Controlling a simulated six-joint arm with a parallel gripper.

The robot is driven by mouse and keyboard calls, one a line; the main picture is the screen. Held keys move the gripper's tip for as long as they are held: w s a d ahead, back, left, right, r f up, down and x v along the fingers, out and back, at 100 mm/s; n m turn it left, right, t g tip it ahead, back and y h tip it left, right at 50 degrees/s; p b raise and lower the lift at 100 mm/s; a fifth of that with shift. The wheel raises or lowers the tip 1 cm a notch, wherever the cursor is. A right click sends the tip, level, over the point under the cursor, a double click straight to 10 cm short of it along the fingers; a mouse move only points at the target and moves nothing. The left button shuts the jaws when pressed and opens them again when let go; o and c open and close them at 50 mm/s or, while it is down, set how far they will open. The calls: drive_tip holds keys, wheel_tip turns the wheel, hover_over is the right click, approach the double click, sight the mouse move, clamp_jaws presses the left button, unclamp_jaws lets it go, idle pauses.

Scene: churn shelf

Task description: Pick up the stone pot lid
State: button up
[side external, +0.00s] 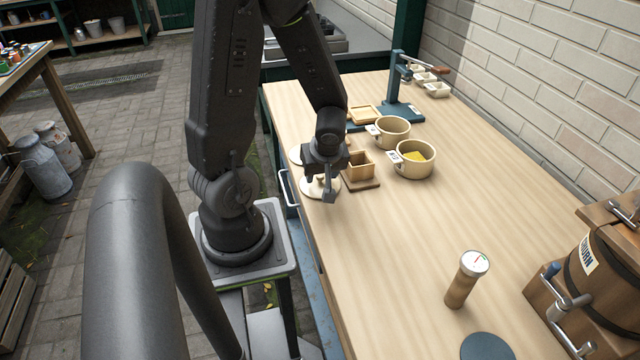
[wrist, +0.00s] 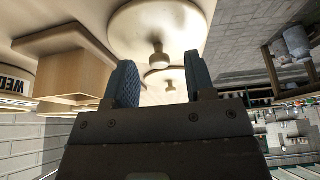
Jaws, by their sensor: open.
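Two cream round lids with knobs lie at the left edge of the bench. The nearer lid (side external: 313,187) is partly hidden by my gripper (side external: 328,193). In the wrist view this lid (wrist: 190,22) is large, its knob just beyond the fingertips. The farther lid (side external: 295,155) is mostly behind my arm; it shows small in the wrist view (wrist: 155,86), between the fingers. I cannot tell which is the stone pot lid. My gripper (wrist: 160,78) is open, with nothing between its fingers, over the nearer lid.
A wooden box (side external: 360,166) on a small board stands right beside the lids. Two cream crocks (side external: 413,170) (side external: 391,142) stand further right, one with yellow contents. A blue press stand (side external: 400,112) is at the back. A wooden-handled gauge (side external: 462,285) and churn (side external: 598,275) are at front right.

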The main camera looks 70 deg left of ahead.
drive_tip(key=shift+a+f, duration=0.25)
drive_tip(key=shift+f, duration=0.3)
clamp_jaws()
